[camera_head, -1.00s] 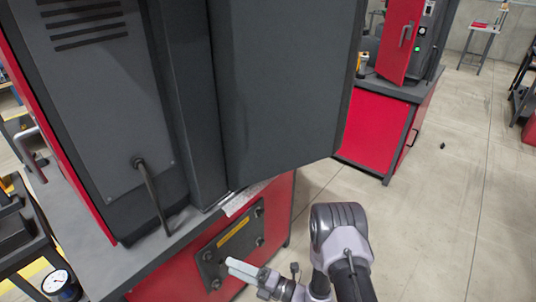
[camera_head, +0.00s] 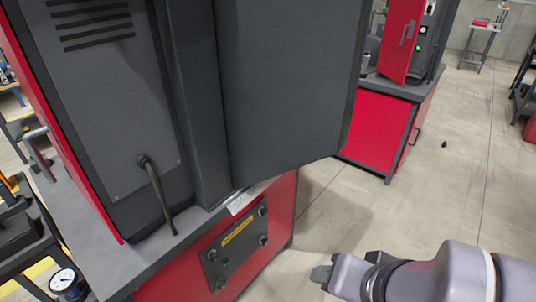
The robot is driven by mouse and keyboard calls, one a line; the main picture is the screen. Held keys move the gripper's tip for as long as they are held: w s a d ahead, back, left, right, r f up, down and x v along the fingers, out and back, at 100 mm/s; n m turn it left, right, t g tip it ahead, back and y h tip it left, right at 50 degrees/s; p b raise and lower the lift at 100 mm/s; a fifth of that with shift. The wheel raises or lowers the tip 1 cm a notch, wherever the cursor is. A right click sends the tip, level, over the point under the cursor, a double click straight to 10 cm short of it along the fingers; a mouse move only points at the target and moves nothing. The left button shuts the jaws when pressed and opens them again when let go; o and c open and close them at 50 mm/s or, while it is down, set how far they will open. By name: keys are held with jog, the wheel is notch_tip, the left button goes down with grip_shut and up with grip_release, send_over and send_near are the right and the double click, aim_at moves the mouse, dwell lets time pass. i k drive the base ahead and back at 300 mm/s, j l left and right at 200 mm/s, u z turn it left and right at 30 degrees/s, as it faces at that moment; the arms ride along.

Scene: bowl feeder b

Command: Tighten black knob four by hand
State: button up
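A dark grey plate (camera_head: 236,243) with a yellow label is mounted on the red front panel of the machine base. Small dark knobs sit near its corners: upper left (camera_head: 211,254), upper right (camera_head: 262,211), lower right (camera_head: 263,240) and lower left (camera_head: 221,283). I cannot read which is number four. My arm enters from the lower right. The dark grey end piece, apparently part of my gripper (camera_head: 321,273), is to the right of the plate and apart from it in the picture. Its fingers cannot be made out clearly.
A grey machine door (camera_head: 285,85) hangs open above the plate. A black cable (camera_head: 157,195) runs down to the worktop (camera_head: 125,262). A dial gauge (camera_head: 65,281) is at lower left. Another red machine (camera_head: 376,130) stands behind. A small dark object (camera_head: 444,144) lies on the open floor.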

aim_at(265, 241)
jog(key=k+j, duration=0.2)
jog(key=j, duration=0.2)
jog(key=k+j+z, duration=0.15)
jog(key=j, duration=0.25)
jog(key=k+j, duration=0.2)
jog(key=j, duration=0.2)
jog(key=k+j+z, duration=0.1)
jog(key=j, duration=0.25)
jog(key=k, duration=0.1)
